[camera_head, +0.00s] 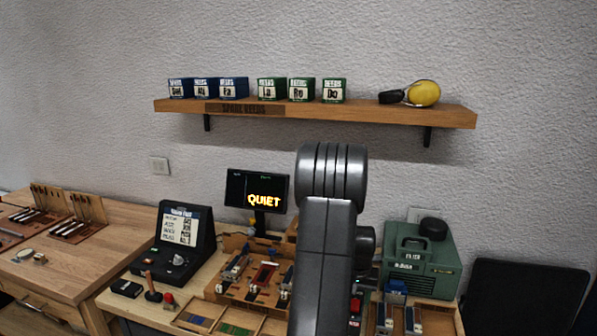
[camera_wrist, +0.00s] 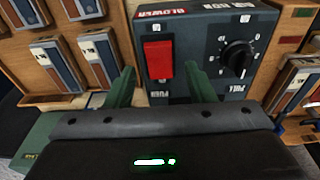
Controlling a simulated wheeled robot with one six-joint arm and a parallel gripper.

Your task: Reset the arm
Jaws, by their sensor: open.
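My gripper (camera_wrist: 160,88) shows in the wrist view as two green fingers, spread apart with nothing between them. It is in front of a dark control box with a red rocker switch (camera_wrist: 158,60) and a black dial (camera_wrist: 238,56). The fingertips lie below and to either side of the red switch; I cannot tell whether they touch the box. In the head view my arm (camera_head: 326,250) stands upright in front of the bench, and it hides my gripper and most of the control box.
Wooden racks with reed-like pieces (camera_wrist: 97,60) flank the box. On the bench are a wooden fixture (camera_head: 232,290), a screen reading QUIET (camera_head: 258,190), a dark console (camera_head: 180,240) and a green machine (camera_head: 420,262). A wall shelf (camera_head: 370,116) holds small boxes and yellow earmuffs (camera_head: 424,93).

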